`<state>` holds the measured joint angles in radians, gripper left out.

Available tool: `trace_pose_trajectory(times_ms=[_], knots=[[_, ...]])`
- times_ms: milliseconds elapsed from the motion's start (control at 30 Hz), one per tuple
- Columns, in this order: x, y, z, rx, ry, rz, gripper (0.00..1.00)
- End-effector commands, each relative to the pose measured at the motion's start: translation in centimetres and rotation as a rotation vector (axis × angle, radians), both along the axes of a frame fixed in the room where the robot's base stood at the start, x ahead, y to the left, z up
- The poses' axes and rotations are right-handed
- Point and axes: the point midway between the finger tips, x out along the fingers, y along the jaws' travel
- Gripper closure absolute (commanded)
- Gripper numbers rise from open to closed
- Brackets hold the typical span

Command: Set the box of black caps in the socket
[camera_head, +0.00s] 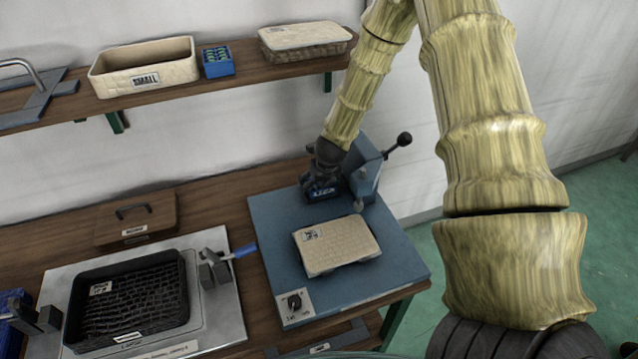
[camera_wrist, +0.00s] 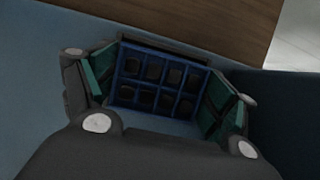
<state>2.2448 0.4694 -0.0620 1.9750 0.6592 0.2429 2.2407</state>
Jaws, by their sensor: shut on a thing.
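The box of black caps is a blue box with several round black caps in its cells; it shows in the wrist view (camera_wrist: 158,82) and, mostly covered, in the head view (camera_head: 322,193). My gripper (camera_head: 325,180) is shut on it, with green-padded fingers at its left and right sides in the wrist view (camera_wrist: 160,92). The box is at the back of the blue machine plate (camera_head: 275,230), beside the upright press. I cannot tell whether it touches the plate. No socket can be made out; my gripper and the box cover that spot.
The blue press (camera_head: 367,170) with a black-knobbed lever stands close right of my gripper. A woven lidded box (camera_head: 337,246) sits on the plate in front. A black tray (camera_head: 130,300) lies left. A shelf above holds a cream bin (camera_head: 145,68) and another blue box (camera_head: 218,62).

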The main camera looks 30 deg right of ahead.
Motion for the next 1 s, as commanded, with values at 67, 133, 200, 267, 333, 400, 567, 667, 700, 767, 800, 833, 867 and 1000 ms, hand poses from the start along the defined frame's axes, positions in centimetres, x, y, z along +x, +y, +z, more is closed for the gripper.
trace_pose_trajectory(times_ms=[67, 133, 200, 267, 333, 400, 567, 667, 700, 767, 800, 833, 867, 1000], knots=[[-1.0, 0.3, -1.1, 0.012, 0.021, -0.003, 0.47], [-1.1, 0.3, -1.1, 0.011, 0.021, -0.003, 0.09], [-1.0, 0.2, -1.1, 0.011, 0.020, -0.003, 0.00], [-1.0, 0.2, -1.1, 0.009, 0.019, -0.003, 0.00], [-0.9, 0.1, -1.0, 0.008, 0.019, -0.003, 0.00], [-0.9, 0.1, -0.9, 0.007, 0.018, -0.003, 0.00], [-0.9, 0.1, -0.3, 0.005, 0.014, -0.004, 0.00], [-1.1, 0.2, 0.6, 0.004, 0.012, -0.003, 0.00], [-1.2, 0.2, 1.0, 0.004, 0.011, -0.002, 0.00], [-1.5, 0.3, 1.8, 0.003, 0.011, -0.002, 0.00], [-1.6, 0.3, 2.3, 0.003, 0.009, -0.003, 0.00], [-1.8, 0.4, 2.7, 0.004, 0.010, -0.003, 0.00], [-1.9, 0.5, 3.1, 0.004, 0.009, -0.001, 0.00], [-2.6, 0.7, 4.8, 0.005, 0.009, -0.002, 0.00]])
